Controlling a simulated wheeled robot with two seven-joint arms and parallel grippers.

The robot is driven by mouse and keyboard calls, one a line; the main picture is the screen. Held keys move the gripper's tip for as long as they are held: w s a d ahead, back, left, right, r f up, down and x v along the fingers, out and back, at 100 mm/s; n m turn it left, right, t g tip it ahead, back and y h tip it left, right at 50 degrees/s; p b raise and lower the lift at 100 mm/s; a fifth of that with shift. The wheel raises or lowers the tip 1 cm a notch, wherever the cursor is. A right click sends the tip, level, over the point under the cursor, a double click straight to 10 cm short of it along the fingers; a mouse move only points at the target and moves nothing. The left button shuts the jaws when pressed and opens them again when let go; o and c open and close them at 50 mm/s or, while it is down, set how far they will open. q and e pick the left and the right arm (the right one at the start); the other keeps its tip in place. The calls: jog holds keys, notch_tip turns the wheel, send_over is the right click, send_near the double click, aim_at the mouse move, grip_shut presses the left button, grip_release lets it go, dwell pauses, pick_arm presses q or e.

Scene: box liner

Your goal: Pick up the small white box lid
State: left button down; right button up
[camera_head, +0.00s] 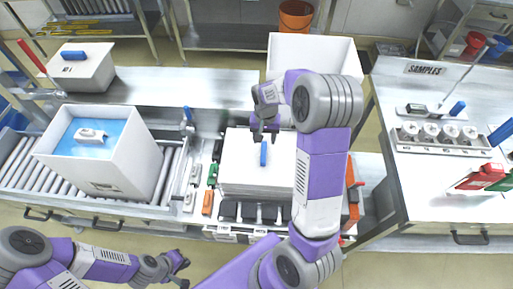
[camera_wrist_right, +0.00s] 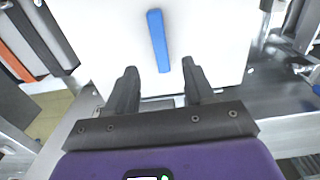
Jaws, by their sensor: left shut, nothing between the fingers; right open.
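A white lid (camera_head: 240,172) with a blue bar handle (camera_head: 263,154) lies flat at the centre bench. In the right wrist view the lid (camera_wrist_right: 110,40) fills the top, with its handle (camera_wrist_right: 158,40) upright in the picture. My right gripper (camera_head: 264,134) is above the lid. In the right wrist view its two fingers (camera_wrist_right: 160,82) are open and empty, just short of the handle's near end and not around it. A smaller white box with a blue handle (camera_head: 74,54) stands at the back left; I cannot tell whether its top is a separate lid. My left gripper (camera_head: 182,270) is shut and empty, low at front left.
An open white box (camera_head: 130,165) with a blue liner stands on the left rollers. Another white box (camera_head: 315,50) is behind my right arm. Tools (camera_head: 210,190) flank the lid. A side table (camera_head: 430,190) holds samples.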

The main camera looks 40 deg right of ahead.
aim_at(264, 151)
notch_tip(264, 151, down, 7)
jog(key=shift+f+b, duration=0.1)
jog(key=shift+b, duration=0.35)
grip_shut()
